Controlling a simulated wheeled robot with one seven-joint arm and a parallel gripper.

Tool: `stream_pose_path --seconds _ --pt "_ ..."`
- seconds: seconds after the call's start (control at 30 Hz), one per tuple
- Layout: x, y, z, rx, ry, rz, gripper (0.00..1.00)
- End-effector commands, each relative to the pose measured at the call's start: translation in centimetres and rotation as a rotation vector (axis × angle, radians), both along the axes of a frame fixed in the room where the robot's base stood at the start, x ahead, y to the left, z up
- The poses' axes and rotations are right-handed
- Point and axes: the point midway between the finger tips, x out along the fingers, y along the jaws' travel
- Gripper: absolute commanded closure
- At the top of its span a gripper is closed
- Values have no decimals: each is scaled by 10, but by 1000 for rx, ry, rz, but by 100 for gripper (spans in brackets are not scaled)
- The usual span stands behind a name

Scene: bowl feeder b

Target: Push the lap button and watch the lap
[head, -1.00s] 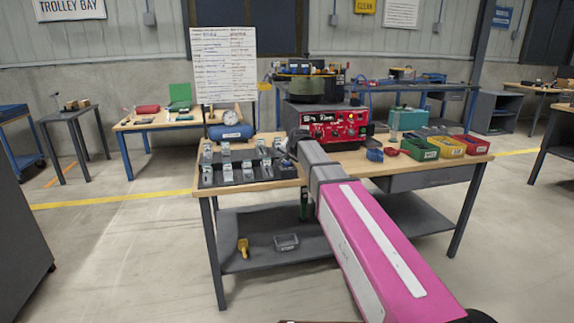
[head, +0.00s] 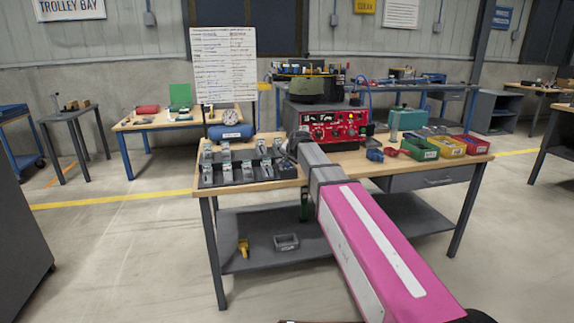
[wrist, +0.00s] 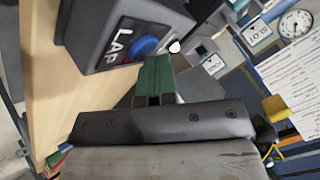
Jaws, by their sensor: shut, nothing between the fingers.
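The lap button is a blue round button (wrist: 143,46) in the wrist view, on a dark grey box (wrist: 105,25) beside a white "LAP" label (wrist: 118,44). My gripper (wrist: 154,66) has green fingers, shut and empty, with their tips just below the button in the picture. I cannot tell whether they touch it. In the head view my arm reaches over the bench and hides the button and fingers. The bowl feeder (head: 315,89) sits there on a red-fronted control unit (head: 340,128) with dials and knobs.
The bench (head: 262,186) carries a dark rack of several small fixtures (head: 240,181) at left. Green (head: 421,153), yellow (head: 451,150) and red (head: 475,145) bins stand at right. A round dial gauge (wrist: 296,23) and a white chart (wrist: 295,85) show in the wrist view.

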Motion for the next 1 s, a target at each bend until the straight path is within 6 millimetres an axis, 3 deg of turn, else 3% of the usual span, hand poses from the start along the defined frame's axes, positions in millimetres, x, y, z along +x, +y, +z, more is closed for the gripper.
stream_pose_path --seconds 1.0 --pt "0 0 17 -1 1 0 100"
